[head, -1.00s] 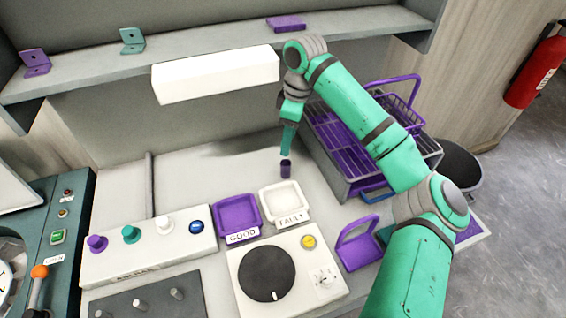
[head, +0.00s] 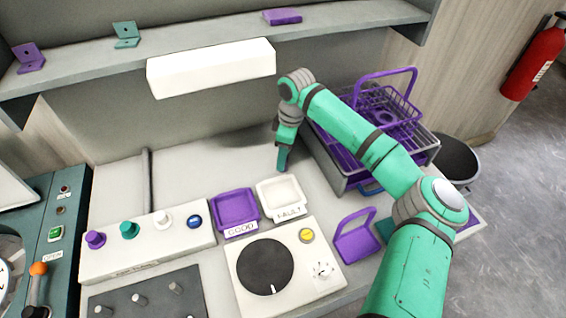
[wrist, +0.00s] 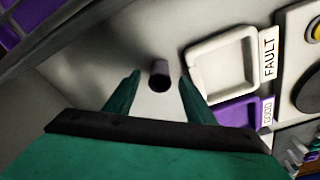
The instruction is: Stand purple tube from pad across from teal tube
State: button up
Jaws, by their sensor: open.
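My gripper (head: 282,167) points down over the light counter, left of the wire-basket tank in the head view. Its two teal fingers are apart in the wrist view. A short dark purple tube (wrist: 160,76) shows between and just beyond the fingertips there, with a gap on each side. In the head view the tube is hidden by my gripper. I cannot make out a teal tube in either view, nor tell which surface is the pad.
A purple tray (head: 236,206) and a white FAULT tray (head: 281,196) lie in front of my gripper. A dial box (head: 302,278) and knob panel (head: 148,238) are nearer. A purple basket (head: 385,95) sits over the tank at right. A white box (head: 212,68) overhangs behind.

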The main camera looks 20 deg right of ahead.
grip_shut()
jog(key=shift+r, duration=0.1)
